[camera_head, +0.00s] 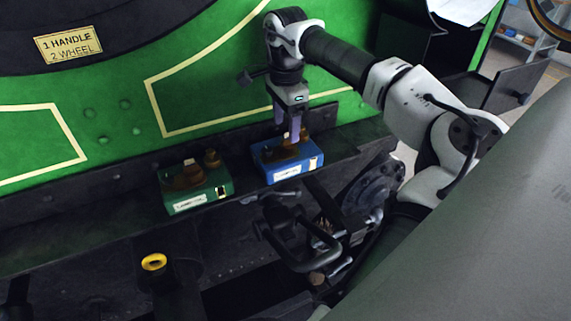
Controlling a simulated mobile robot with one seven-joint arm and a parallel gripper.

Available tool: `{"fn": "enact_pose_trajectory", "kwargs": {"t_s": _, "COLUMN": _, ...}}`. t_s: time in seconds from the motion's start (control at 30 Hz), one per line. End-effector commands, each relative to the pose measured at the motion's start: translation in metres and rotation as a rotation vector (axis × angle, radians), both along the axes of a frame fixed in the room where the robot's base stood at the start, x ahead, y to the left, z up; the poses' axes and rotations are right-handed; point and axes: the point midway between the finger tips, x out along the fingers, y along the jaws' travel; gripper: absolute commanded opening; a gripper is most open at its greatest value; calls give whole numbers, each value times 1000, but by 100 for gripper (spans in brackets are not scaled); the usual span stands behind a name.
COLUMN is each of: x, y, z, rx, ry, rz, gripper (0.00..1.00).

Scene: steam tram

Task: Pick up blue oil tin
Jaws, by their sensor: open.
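The blue oil tin (279,171) stands on a dark ledge below the green panel. It has a white label on its front and brown fittings with a pale piece on top. My gripper (291,137) points down directly over the blue tin, its fingers around or right beside the top fitting. The fingers are open. Whether they touch the fitting cannot be told from this view.
A green oil tin (192,193) with similar brown fittings stands close to the left on the same ledge (100,210). The green panel (210,65) rises right behind. Dark levers and pipework (300,230) lie below and in front. A yellow ring (154,262) sits lower left.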

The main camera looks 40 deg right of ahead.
Motion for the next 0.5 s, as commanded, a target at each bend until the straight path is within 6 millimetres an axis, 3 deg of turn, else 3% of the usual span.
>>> {"fn": "enact_pose_trajectory", "kwargs": {"t_s": 0.27, "x": 0, "y": -2, "z": -19, "rx": 0, "ry": 0, "rz": -1, "gripper": 63}}
{"fn": "enact_pose_trajectory", "kwargs": {"t_s": 0.5, "x": 0, "y": -5, "z": -52, "rx": 0, "ry": 0, "rz": 1, "gripper": 63}}
